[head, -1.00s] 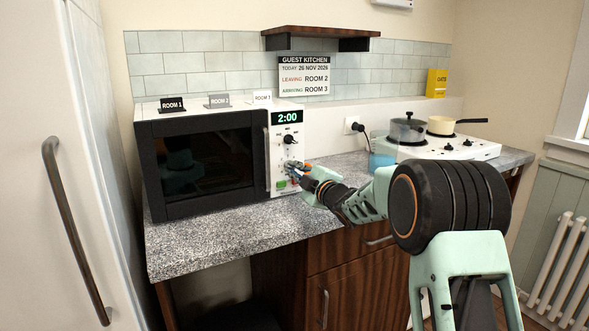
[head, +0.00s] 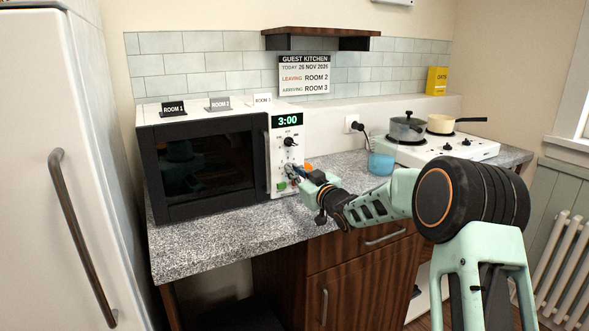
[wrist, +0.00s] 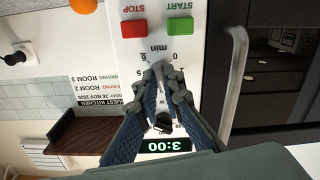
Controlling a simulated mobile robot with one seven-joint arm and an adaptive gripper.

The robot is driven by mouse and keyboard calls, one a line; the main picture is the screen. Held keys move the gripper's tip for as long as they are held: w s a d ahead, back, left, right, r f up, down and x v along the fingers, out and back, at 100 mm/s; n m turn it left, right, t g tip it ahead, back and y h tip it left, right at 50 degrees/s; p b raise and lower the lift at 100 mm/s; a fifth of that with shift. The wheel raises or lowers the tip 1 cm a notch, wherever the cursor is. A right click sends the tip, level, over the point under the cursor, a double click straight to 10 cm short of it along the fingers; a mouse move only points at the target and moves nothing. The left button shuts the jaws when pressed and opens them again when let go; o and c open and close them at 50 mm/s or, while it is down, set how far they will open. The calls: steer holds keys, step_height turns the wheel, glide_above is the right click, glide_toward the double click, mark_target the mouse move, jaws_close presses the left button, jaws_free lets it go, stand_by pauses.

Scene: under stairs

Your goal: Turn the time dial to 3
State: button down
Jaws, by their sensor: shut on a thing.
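The display also shows upside down in the wrist view (wrist: 166,146). The time dial (wrist: 158,70) sits on the panel under an upper knob (head: 289,142), beside the "min" marking. My gripper (head: 291,170) is at the front of the panel, shut on the time dial. In the wrist view its fingertips (wrist: 164,80) cover much of the dial, so its pointer is hard to read. In the head view the gripper hides the dial.
The green start button (wrist: 180,26) and red stop button (wrist: 134,27) are close to the fingertips. The microwave door handle (head: 267,160) is just left of the panel. A blue container (head: 381,164) and the hob (head: 450,150) with pans are to the right.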

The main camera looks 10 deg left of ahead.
steer(key=shift+a+r+m+p, duration=0.1)
steer(key=shift+r+m+p, duration=0.25)
steer(key=shift+m, duration=0.75)
steer(key=c, duration=2.2)
jaws_free()
steer(key=shift+o, duration=0.6)
steer(key=shift+f, duration=0.15)
steer(key=v, duration=1.2)
steer(key=shift+w+d, duration=0.15)
steer(key=shift+d, duration=0.05)
